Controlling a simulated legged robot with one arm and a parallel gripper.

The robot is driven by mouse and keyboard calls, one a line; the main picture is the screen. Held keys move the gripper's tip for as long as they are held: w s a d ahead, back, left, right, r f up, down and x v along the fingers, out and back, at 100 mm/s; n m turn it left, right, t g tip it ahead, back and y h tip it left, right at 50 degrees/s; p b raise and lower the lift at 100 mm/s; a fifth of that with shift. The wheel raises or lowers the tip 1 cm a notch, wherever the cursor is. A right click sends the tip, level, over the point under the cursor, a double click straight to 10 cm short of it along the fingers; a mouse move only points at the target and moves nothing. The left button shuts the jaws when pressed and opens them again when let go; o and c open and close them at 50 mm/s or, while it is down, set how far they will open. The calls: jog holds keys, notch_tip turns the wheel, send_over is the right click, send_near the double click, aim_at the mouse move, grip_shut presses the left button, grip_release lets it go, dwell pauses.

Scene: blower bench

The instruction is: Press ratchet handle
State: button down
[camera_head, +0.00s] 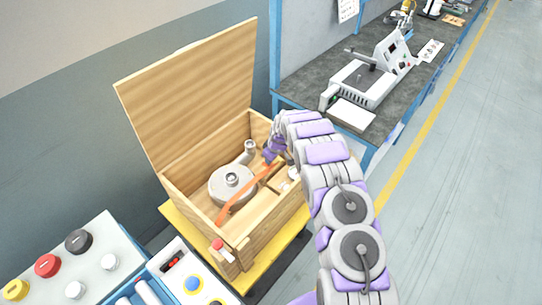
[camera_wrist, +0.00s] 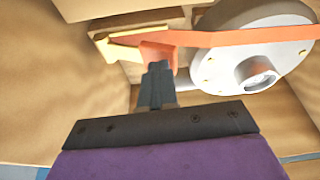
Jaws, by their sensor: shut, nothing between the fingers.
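An orange strap (camera_head: 240,197) runs across a round grey blower (camera_head: 226,187) inside an open wooden box (camera_head: 282,208). In the wrist view the strap (camera_wrist: 245,38) crosses the blower (camera_wrist: 258,66) and ends at the left in a yellow-orange piece (camera_wrist: 120,48) and an orange tab (camera_wrist: 160,54). I cannot tell which of these is the ratchet handle. My gripper (camera_head: 269,158) is inside the box at its far right. In the wrist view its fingers (camera_wrist: 157,70) are shut, empty, with the tips overlapping the orange tab; contact is unclear.
The box's wooden lid (camera_head: 195,90) stands open at the back left. The box rests on a yellow platform (camera_head: 268,262). A button panel (camera_head: 75,262) is at the lower left. A dark workbench (camera_head: 310,78) with a grey machine (camera_head: 372,80) stands behind. Floor is clear at right.

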aim_at(266, 166)
jog(key=shift+s+a+f+t+h, duration=0.5)
jog(key=shift+s+f+t+h, duration=0.1)
jog(key=shift+f, duration=0.1)
jog(key=shift+s+a+f+p, duration=0.15)
jog(key=shift+a+f+p, duration=0.1)
jog(key=shift+f+p, duration=0.25)
jog(key=shift+f, duration=0.1)
jog(key=shift+r+p, duration=0.55)
jog(key=shift+r, duration=0.25)
